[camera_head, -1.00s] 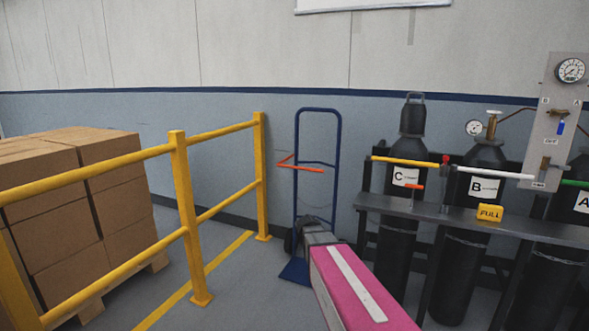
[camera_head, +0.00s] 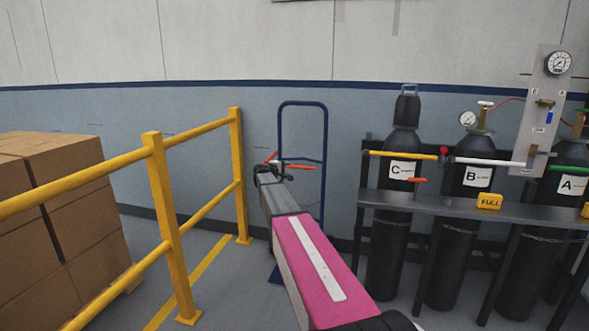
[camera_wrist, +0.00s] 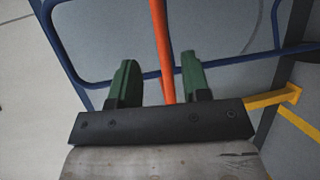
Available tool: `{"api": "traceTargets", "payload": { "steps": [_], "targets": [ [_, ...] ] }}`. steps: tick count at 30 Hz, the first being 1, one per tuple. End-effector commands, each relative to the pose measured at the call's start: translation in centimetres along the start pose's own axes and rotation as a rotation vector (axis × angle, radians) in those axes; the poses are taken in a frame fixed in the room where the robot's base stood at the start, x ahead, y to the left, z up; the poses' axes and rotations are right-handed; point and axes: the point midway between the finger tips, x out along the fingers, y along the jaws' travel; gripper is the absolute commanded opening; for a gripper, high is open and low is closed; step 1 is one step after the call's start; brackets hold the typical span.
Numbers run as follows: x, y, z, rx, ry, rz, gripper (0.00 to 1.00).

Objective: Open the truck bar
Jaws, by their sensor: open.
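In the wrist view the orange-red bar (camera_wrist: 160,40) runs between the two green fingers of my gripper (camera_wrist: 158,82), with a gap on each side. The blue frame of the truck (camera_wrist: 75,70) shows beyond the fingers. In the head view my gripper (camera_head: 275,170) is up at the bar, and my arm covers the lower part of the truck. The gripper is open.
A yellow railing (camera_head: 165,220) stands left of the truck, with stacked cardboard boxes (camera_head: 60,215) behind it. On the right, black gas cylinders (camera_head: 385,250) stand in a dark rack (camera_head: 440,207) with colored bars. A gauge panel (camera_head: 540,110) is above them.

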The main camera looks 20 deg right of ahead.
Motion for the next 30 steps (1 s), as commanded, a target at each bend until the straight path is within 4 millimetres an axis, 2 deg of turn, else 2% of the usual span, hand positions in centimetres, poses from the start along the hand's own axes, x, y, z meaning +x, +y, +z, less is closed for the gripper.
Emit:
{"api": "traceTargets", "payload": {
  "steps": [15,19,27,29,30],
  "targets": [
    [8.4,0.0,-0.1,0.001,-0.001,-0.001,0.43],
    [9.3,0.0,-0.1,0.001,0.000,-0.001,0.43],
    [9.4,-0.1,0.0,0.001,0.000,-0.002,0.43],
    [9.4,-0.1,0.0,0.001,0.000,-0.002,0.24],
    [9.4,-0.1,0.0,0.001,0.000,-0.002,0.11]
  ]
}}
